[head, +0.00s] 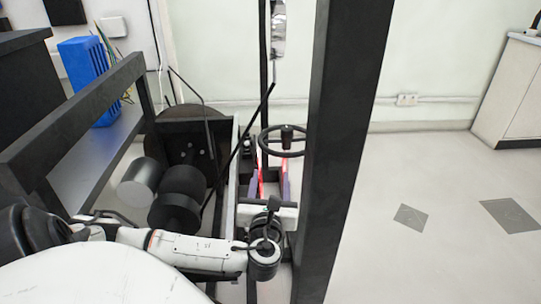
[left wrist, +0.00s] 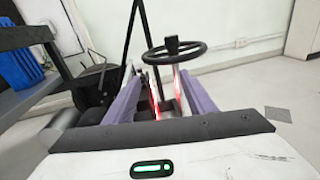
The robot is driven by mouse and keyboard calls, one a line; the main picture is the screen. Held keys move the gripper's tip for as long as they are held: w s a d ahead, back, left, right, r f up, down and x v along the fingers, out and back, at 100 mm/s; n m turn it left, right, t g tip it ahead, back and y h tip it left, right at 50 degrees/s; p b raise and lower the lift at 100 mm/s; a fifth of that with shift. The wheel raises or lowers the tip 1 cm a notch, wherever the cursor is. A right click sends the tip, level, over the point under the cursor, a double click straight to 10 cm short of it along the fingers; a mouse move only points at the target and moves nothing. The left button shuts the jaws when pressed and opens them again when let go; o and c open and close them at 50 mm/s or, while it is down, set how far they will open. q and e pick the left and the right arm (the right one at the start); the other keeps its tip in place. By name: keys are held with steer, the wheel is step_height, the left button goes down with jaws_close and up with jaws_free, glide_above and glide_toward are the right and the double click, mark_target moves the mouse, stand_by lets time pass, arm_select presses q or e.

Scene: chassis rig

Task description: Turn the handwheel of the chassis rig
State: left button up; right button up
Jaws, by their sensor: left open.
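The handwheel (head: 287,137) is a black ring with spokes and a dark knob at its centre, beside a dark upright post in the head view. In the left wrist view the handwheel (left wrist: 172,46) shows just beyond the fingertips, slightly right of centre. My left gripper (head: 270,182) is below and in front of the wheel, its fingers pointing toward it. In the left wrist view my left gripper (left wrist: 156,76) has its two purple fingers spread apart, with nothing between them; red shows along their inner sides. I see no contact with the wheel. My right gripper is out of view.
A thick black post (head: 345,140) stands right of the wheel. A dark frame rail (head: 75,125), a blue rack (head: 84,80) and a thin slanted bar (head: 245,135) lie to the left. Open floor (head: 440,200) is on the right.

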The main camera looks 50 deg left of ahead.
arm_select(q)
steer(key=shift+p, duration=0.45)
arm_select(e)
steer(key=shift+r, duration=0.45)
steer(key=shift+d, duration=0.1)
arm_select(q)
steer(key=p+v, duration=0.2)
steer(key=v, duration=0.8)
steer(key=shift+p, duration=0.3)
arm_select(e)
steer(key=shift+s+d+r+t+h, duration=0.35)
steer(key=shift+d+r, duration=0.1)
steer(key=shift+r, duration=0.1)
arm_select(q)
steer(key=shift+s, duration=0.1)
